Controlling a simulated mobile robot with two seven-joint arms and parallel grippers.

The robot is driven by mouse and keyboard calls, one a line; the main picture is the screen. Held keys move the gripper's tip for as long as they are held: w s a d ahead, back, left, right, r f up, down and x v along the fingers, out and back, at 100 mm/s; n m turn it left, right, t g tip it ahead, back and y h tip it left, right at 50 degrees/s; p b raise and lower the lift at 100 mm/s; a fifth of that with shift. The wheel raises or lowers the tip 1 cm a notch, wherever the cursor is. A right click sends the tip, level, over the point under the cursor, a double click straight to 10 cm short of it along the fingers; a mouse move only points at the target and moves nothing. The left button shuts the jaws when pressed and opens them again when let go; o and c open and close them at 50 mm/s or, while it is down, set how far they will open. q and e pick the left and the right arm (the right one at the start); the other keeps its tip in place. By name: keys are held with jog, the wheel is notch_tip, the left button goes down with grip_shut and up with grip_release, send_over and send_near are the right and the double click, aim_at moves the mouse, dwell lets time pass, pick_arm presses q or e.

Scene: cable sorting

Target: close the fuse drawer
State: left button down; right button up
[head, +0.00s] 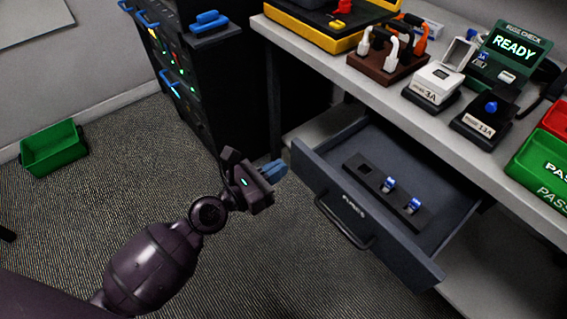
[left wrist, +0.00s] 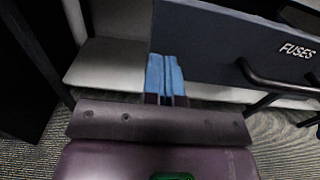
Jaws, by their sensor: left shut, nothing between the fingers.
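The fuse drawer (head: 365,240) is pulled out from under the desk, its front panel facing me, with a dark handle (head: 340,222) and a FUSES label. My left gripper (head: 274,171) is shut and empty, beside the left end of the drawer front. In the left wrist view its blue fingers (left wrist: 165,75) are in front of the drawer's front panel (left wrist: 215,45), left of the handle (left wrist: 262,78); I cannot tell whether they touch. My right gripper is not in view.
The desk (head: 440,115) carries a 3A box (head: 435,85), a 13A fuse holder (head: 485,115), a READY fuse checker (head: 515,48) and green PASS tray (head: 540,165). A black rack (head: 215,75) stands back left. A green bin (head: 52,148) sits on open carpet.

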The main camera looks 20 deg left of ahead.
aim_at(294, 159)
pick_arm(q)
jog(key=shift+x, duration=1.15)
jog(key=shift+w+d, duration=0.2)
jog(key=shift+w, duration=0.1)
jog(key=x, duration=2)
jog(key=shift+w+d+f, duration=0.2)
jog(key=shift+w+d, duration=0.1)
jog(key=shift+w+d+r+b, duration=0.3)
jog(key=shift+w+d+r, duration=0.05)
jog(key=shift+w, duration=0.3)
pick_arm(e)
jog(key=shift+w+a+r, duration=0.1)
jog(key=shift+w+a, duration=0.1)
